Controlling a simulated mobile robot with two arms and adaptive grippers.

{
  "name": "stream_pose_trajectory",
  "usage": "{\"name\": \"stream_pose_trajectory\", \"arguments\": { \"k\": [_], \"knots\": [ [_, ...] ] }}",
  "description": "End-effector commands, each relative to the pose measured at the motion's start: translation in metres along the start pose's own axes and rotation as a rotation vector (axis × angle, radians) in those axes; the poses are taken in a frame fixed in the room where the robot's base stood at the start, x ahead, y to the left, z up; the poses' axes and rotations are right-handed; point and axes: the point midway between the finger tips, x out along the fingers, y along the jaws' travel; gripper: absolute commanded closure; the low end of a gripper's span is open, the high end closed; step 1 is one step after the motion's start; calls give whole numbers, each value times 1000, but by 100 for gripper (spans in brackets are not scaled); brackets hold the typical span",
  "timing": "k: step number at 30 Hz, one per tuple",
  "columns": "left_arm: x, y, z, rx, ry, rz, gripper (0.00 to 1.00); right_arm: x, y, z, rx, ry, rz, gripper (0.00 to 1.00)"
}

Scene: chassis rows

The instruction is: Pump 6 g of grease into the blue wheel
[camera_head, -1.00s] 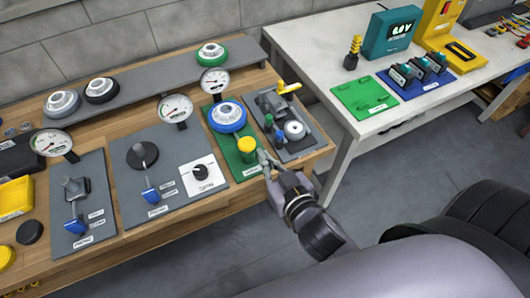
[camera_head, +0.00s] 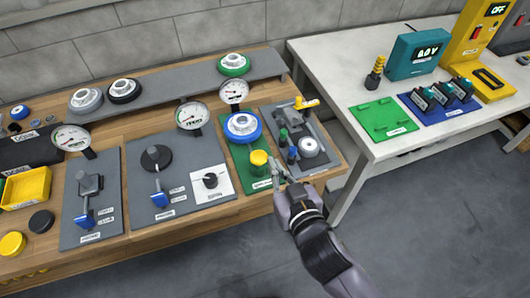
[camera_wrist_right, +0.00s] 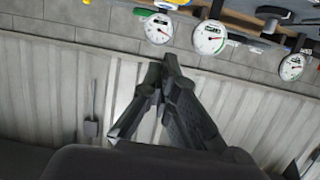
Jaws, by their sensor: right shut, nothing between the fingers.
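The blue wheel (camera_head: 242,127) has a pale hub and sits on a green plate (camera_head: 236,160) on the wooden bench. A round white gauge (camera_head: 233,92) stands just behind it. A yellow-topped knob or plunger (camera_head: 259,160) stands on the front of the same plate. My right gripper (camera_head: 278,172) is shut and empty, just right of the yellow top at the bench's front edge. I cannot tell if it touches anything. In the right wrist view its fingers (camera_wrist_right: 168,75) are together, with gauges (camera_wrist_right: 158,28) beyond them. My left gripper is not in view.
A grey plate with small levers and a round part (camera_head: 310,147) lies right of the green plate. A white dial panel (camera_head: 211,182) lies left. Black, grey and green wheels (camera_head: 233,64) sit on the rear shelf. A white table (camera_head: 340,80) stands right, past a gap.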

Motion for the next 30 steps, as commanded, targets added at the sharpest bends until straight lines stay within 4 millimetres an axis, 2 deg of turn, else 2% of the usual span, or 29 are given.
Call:
{"name": "stream_pose_trajectory", "arguments": {
  "k": [5,16,18,21,30],
  "knots": [
    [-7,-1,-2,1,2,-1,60,23,0,-4,-2,2,1,100],
    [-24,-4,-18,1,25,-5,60,101,0,-4,-1,2,1,100],
    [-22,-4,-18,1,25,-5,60,101,0,15,0,-5,1,100],
    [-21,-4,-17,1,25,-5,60,104,0,27,0,-2,0,100],
    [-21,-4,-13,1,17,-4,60,107,0,39,1,0,0,100]
  ]
}}
